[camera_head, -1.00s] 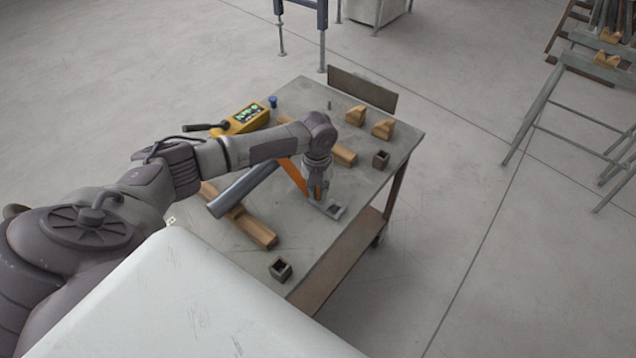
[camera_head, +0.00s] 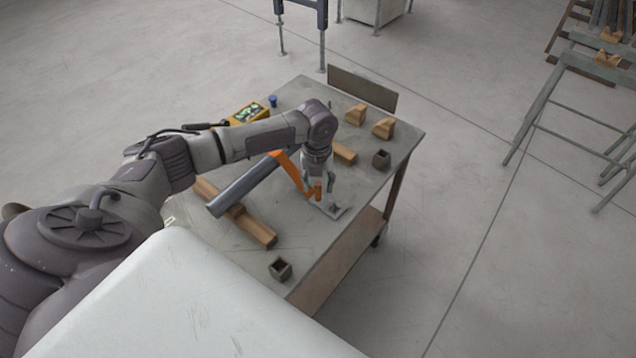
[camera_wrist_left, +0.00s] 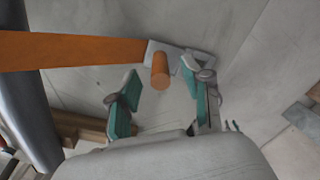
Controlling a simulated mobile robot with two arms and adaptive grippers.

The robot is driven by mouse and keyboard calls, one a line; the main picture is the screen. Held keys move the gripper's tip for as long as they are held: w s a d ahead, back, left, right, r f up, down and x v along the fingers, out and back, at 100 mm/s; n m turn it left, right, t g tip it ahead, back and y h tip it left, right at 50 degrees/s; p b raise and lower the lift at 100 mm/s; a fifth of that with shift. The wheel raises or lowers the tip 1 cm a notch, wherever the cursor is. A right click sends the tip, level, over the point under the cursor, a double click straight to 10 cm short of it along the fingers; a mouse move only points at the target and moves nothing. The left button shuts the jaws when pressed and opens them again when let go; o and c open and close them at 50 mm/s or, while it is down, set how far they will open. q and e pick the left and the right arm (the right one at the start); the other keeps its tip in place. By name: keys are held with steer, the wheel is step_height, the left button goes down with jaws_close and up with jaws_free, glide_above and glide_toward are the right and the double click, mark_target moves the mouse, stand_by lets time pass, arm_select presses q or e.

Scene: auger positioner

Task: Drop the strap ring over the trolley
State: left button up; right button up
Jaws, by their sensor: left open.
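An orange strap (camera_head: 290,172) runs from the grey tube (camera_head: 245,188) to an upright orange cylindrical end (camera_head: 318,193). That end (camera_wrist_left: 160,70) also shows in the left wrist view, beside or on a flat grey metal plate (camera_head: 334,210). My left gripper (camera_head: 322,188) is over this spot. In the left wrist view my left gripper (camera_wrist_left: 155,90) is open, its green-padded fingers on either side of the orange end and apart from it. I cannot make out a separate ring. The table (camera_head: 318,236) has a wheel; whether it is the trolley I cannot tell. My right gripper is out of view.
The tube lies across a wooden beam (camera_head: 255,232). Wooden blocks (camera_head: 383,128) and small dark square sockets (camera_head: 281,269) stand on the table. A yellow control box (camera_head: 246,113) and a blue knob (camera_head: 273,101) are at the back left.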

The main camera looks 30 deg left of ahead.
arm_select(q)
step_height(320, 180, up, 9)
steer(key=shift+f, duration=0.15)
stand_by(0.5)
